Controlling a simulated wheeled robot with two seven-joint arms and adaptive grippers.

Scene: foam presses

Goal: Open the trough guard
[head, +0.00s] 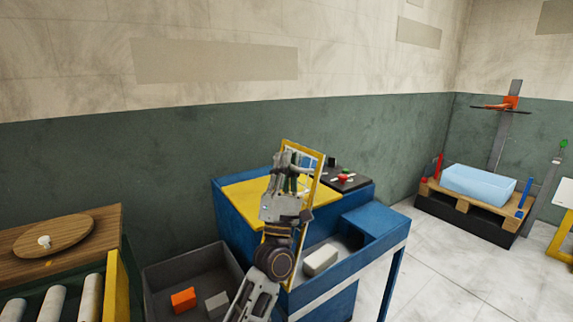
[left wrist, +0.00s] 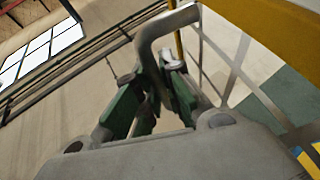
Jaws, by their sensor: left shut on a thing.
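The trough guard (head: 317,172) is a yellow-framed panel with a see-through mesh, standing steeply raised on the blue press (head: 376,222). My left gripper (head: 291,170) is in front of it in the head view and covers part of it. In the left wrist view, the green-padded fingers of my left gripper (left wrist: 155,95) are shut on a bent grey handle (left wrist: 148,42). The guard's yellow frame (left wrist: 285,22) shows at the upper right there. A pale block (head: 320,260) lies in the open trough at the press's front. My right gripper is out of view.
A grey bin (head: 160,270) with an orange block (head: 184,300) and a grey block stands left of the press. A roller conveyor (head: 52,302) is at the far left. A pallet (head: 470,215) with a light blue block stands at the right; floor between is clear.

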